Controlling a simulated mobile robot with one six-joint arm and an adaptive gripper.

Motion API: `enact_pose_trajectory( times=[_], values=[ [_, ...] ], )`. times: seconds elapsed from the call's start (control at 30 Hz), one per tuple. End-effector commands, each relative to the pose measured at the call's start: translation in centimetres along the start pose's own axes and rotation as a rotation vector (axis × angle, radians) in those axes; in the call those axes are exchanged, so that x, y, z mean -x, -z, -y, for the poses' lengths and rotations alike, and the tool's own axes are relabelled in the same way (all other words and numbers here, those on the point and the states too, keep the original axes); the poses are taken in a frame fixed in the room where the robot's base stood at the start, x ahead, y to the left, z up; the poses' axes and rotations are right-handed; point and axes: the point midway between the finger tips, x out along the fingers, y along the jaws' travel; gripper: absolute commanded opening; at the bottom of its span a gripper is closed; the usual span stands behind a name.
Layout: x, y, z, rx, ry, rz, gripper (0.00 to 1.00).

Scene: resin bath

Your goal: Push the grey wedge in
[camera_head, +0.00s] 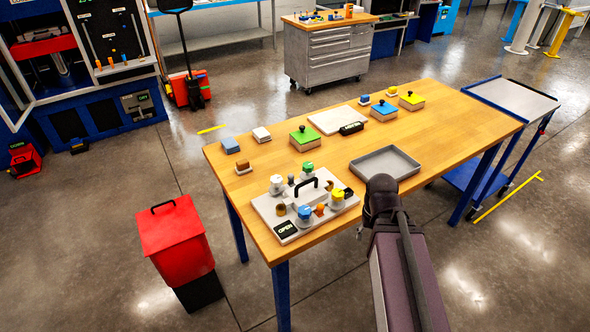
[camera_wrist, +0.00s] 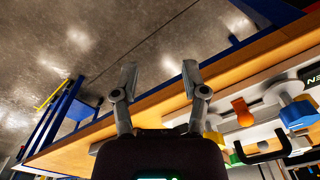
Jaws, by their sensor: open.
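A light grey fixture plate (camera_head: 265,213) lies on the wooden table's near end. It carries a pale block with a black handle (camera_head: 308,184), which also shows in the wrist view (camera_wrist: 262,157). A small dark grey piece (camera_head: 291,180) behind the block looks like the grey wedge, but it is too small to be sure. An orange piece (camera_head: 320,210) sits at the plate's front; the wrist view shows an orange piece (camera_wrist: 241,111) too. My gripper (camera_wrist: 159,74) is open and empty, beside the table edge and apart from the plate. My arm hides it in the head view.
White cups with green, blue and yellow tops stand around the block. A grey tray (camera_head: 385,165) lies right of the plate. Coloured boxes stand farther back. A red bin (camera_head: 178,240) stands left of the table.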

Motion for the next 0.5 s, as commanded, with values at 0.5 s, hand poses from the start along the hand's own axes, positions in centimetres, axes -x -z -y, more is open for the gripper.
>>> enact_pose_trajectory(
  times=[0.5],
  values=[
    [0.20,0.36,0.15,-0.003,0.002,-0.001,0.69]
  ],
)
